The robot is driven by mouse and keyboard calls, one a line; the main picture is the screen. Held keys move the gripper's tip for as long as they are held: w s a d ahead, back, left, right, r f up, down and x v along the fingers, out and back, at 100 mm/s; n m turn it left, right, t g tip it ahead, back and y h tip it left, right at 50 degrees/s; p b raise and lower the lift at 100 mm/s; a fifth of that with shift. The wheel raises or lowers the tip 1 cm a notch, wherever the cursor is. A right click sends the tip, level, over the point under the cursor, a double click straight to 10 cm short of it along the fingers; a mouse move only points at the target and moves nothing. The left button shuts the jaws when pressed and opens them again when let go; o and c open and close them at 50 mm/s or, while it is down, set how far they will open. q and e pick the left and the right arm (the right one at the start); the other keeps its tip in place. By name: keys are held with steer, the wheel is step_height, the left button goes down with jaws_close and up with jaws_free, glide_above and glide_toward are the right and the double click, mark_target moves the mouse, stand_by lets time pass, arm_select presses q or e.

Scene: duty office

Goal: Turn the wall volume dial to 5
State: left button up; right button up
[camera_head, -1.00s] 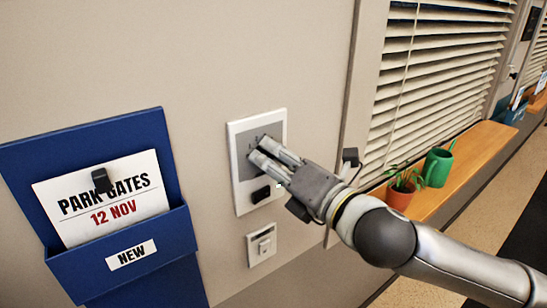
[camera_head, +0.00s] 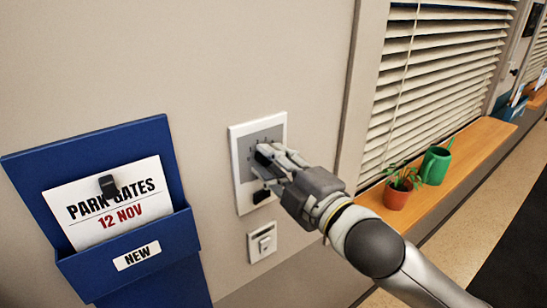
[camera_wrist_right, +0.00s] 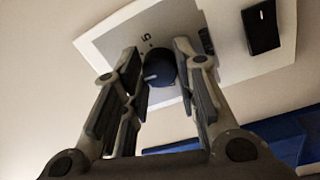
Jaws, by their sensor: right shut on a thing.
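The wall volume panel (camera_head: 243,196) is a white-framed plate with a grey face, fixed to the wall. Its round dark blue dial (camera_wrist_right: 160,68) sits between the fingers of my right gripper (camera_wrist_right: 157,58) in the right wrist view. The fingers are shut on the dial from both sides. In the head view my right gripper (camera_head: 268,162) covers much of the panel face, and the dial is mostly hidden. A printed 5 (camera_wrist_right: 146,40) shows just beyond the dial in the wrist view. I cannot tell which number the dial points to. My left gripper is not in view.
A black block (camera_wrist_right: 261,27) sits on the panel near the dial. A small white switch (camera_head: 262,243) is below the panel. A blue notice holder (camera_head: 150,272) hangs to the left. A potted plant (camera_head: 397,195) and green watering can (camera_head: 436,165) stand on the sill at right.

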steer(key=shift+s+a+m+h+p, duration=0.1)
steer(key=shift+m+h+p, duration=0.2)
steer(key=shift+m+p, duration=3.3)
steer(key=shift+m+h+p, duration=0.3)
steer(key=shift+m+p, duration=1.5)
steer(key=shift+m, duration=3.6)
steer(key=shift+f, duration=0.1)
steer(key=o, duration=1)
steer(key=shift+o, duration=0.2)
steer(key=v, duration=1.1)
steer(key=shift+s+d, duration=0.25)
steer(key=shift+s, duration=0.1)
